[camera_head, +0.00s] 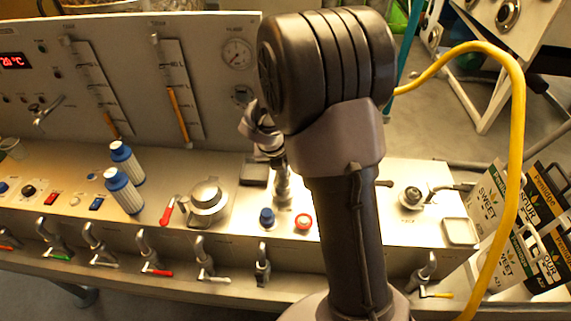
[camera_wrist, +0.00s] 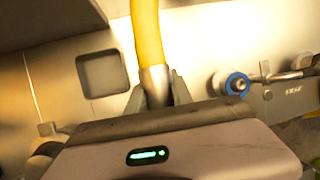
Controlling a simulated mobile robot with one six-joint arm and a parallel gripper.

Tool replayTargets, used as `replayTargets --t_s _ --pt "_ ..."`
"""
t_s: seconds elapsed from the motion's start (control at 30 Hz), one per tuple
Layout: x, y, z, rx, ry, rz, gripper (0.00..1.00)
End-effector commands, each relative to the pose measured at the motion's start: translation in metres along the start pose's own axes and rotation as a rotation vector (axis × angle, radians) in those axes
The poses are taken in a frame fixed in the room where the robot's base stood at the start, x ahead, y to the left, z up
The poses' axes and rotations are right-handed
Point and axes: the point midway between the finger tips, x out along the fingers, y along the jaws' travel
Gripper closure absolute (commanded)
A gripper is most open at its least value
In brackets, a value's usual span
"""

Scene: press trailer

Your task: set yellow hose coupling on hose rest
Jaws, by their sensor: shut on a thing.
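My gripper (camera_wrist: 154,92) is shut on the metal end of the yellow hose coupling (camera_wrist: 156,78) in the wrist view. The yellow hose (camera_wrist: 147,32) runs up from it. In the head view my arm hides the gripper and the coupling. There the yellow hose (camera_head: 517,130) comes out from behind my arm, arches to the right and hangs down to the bottom edge. I cannot tell for sure which part is the hose rest. A square dark recess (camera_wrist: 103,74) lies left of the coupling, and a blue-ringed fitting (camera_wrist: 236,83) lies right of it, both apart from it.
A metal panel (camera_head: 217,90) with a gauge stands behind the bench. Two blue-and-white bottles (camera_head: 123,190), a round lidded fitting (camera_head: 207,202) and a red button (camera_head: 303,221) are on the bench. A square tray (camera_head: 460,231) is at its right end. Cartons (camera_head: 535,230) stand at right.

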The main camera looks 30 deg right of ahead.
Motion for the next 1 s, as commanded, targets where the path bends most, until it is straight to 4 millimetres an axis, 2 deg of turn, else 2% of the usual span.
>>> replayTargets --t_s 0.57,1.0 --pt "-0.0001 0.0001 0.0007 0.0 -0.001 0.0 1.0" --pt "0.0069 0.0014 -0.0024 0.0 -0.001 0.0 1.0"
